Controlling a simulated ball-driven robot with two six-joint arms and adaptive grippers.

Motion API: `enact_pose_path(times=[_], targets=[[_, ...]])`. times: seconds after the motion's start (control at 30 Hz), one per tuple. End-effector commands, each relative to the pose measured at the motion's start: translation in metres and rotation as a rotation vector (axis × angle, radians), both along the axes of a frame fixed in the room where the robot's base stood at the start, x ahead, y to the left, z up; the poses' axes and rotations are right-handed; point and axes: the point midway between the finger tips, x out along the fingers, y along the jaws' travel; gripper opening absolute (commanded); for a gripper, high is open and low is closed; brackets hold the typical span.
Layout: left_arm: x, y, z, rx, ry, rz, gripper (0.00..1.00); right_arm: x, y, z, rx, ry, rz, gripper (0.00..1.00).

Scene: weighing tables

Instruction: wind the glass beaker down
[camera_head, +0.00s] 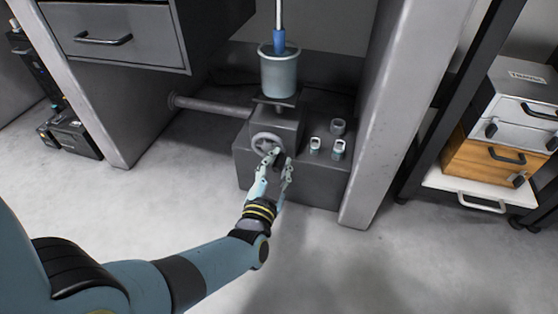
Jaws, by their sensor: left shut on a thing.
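The glass beaker (279,75) stands upright on a small dark platform (275,100) of a grey lifting stand (287,128). A rod with a blue lower part (279,41) comes down from above into the beaker's mouth; how deep it reaches is hard to tell. A round grey handwheel (264,141) is on the front of the stand. My left gripper (278,159) is at the lower right of the wheel, shut on its dark handle, which the fingers partly hide. My right gripper is not in view.
The stand sits on a low grey block (308,185) between a drawer cabinet (125,38) and a grey side panel (400,110). Several small metal weights (338,148) stand right of the wheel. A horizontal bar (211,107) runs left. The floor in front is clear.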

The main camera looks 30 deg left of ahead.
Motion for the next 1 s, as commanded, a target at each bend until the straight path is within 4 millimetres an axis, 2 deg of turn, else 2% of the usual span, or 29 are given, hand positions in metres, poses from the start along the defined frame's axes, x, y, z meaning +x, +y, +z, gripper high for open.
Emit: enact_pose_path(times=[0.3,0.97,1.0], targets=[[-0.003,0.003,-0.008,0.158,0.043,0.000,0.00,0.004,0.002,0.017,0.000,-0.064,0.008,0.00],[-0.003,0.003,-0.009,0.209,0.054,0.000,0.00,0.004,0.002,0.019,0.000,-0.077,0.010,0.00],[-0.003,0.003,-0.009,0.209,0.055,0.001,0.25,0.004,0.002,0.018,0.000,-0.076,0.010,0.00]])
